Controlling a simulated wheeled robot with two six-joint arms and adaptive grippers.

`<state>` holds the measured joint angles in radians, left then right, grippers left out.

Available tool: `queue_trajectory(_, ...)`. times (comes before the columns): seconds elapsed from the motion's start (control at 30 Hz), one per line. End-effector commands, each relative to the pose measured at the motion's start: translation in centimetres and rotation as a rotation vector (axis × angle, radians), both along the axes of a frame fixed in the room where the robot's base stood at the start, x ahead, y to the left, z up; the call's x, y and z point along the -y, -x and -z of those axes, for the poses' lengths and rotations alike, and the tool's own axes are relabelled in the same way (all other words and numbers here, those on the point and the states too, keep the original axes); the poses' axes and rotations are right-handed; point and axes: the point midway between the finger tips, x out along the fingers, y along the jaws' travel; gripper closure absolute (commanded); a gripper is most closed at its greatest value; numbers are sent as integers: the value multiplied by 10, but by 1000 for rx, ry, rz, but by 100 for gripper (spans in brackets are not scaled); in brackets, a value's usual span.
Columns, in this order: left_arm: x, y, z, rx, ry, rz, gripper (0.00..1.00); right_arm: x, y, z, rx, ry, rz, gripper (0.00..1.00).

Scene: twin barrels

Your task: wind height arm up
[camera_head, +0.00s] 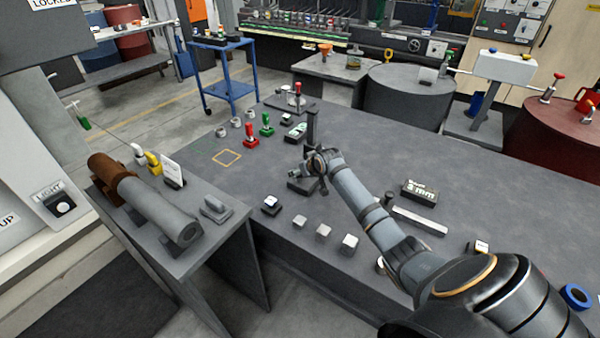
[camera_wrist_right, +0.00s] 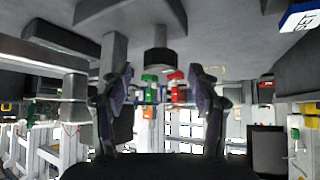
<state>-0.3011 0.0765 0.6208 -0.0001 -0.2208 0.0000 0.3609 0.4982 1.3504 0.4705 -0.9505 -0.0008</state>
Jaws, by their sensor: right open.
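My right gripper (camera_head: 312,170) is in the middle of the bench, close to a dark upright post (camera_head: 311,125) and a dark block (camera_head: 300,186) low beside it. Its fingers partly hide this stand, so I cannot make out a height arm. In the right wrist view, which looks upside down, the gripper (camera_wrist_right: 162,88) is open with its fingers apart. A dark round knob (camera_wrist_right: 160,62) on a grey stem shows between and slightly above the fingertips. I see no finger touching it. A grey post (camera_wrist_right: 113,50) stands to its left. My left gripper is out of view.
A red-handled piece (camera_head: 251,136) and a green-handled piece (camera_head: 267,123) stand behind the gripper on the bench. Several small metal blocks (camera_head: 323,231) line the front edge. A "3 mm" block (camera_head: 420,191) and a flat bar (camera_head: 420,221) lie to the right.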

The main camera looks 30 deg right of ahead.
Motion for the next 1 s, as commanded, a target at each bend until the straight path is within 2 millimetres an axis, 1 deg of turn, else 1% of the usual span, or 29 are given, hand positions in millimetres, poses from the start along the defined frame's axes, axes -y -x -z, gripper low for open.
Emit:
queue_trajectory(0.03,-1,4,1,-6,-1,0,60,0,-4,5,-1,-2,0,38)
queue_trajectory(0.13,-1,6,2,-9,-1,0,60,0,-9,9,0,-1,0,38)
queue_trajectory(0.43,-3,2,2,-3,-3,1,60,1,-11,11,-1,0,-1,38)
queue_trajectory(0.83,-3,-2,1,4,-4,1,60,1,-10,11,-1,0,0,93)
queue_trajectory(1.0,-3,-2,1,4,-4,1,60,1,-10,11,-1,-1,1,93)
